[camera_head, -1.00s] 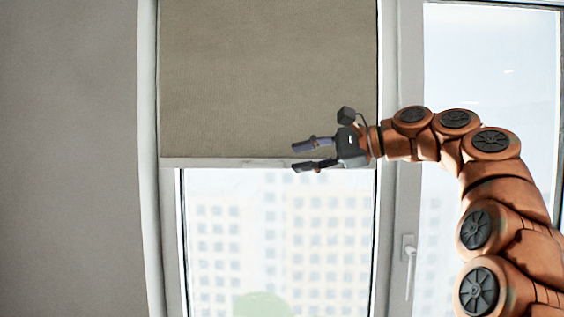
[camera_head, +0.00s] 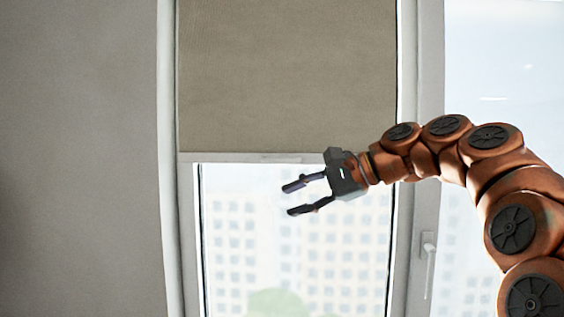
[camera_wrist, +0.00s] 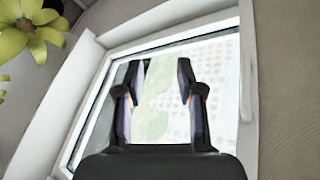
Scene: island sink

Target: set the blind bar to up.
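The beige roller blind (camera_head: 288,75) covers the upper part of the window in the head view. Its pale blind bar (camera_head: 240,157) runs level along the blind's bottom edge, with a small tab near its middle. My gripper (camera_head: 296,197) is open and empty. In the head view it appears below the bar and right of the window's middle, its fingers pointing left. In the wrist view my gripper's fingers (camera_wrist: 160,80) stand apart with only window glass between them.
A white window frame (camera_head: 172,230) surrounds the glass. A window handle (camera_head: 428,262) hangs on the post to the right of the blind. A grey wall (camera_head: 75,160) is at the left. A yellow-green flower (camera_wrist: 28,35) shows at the wrist view's upper left.

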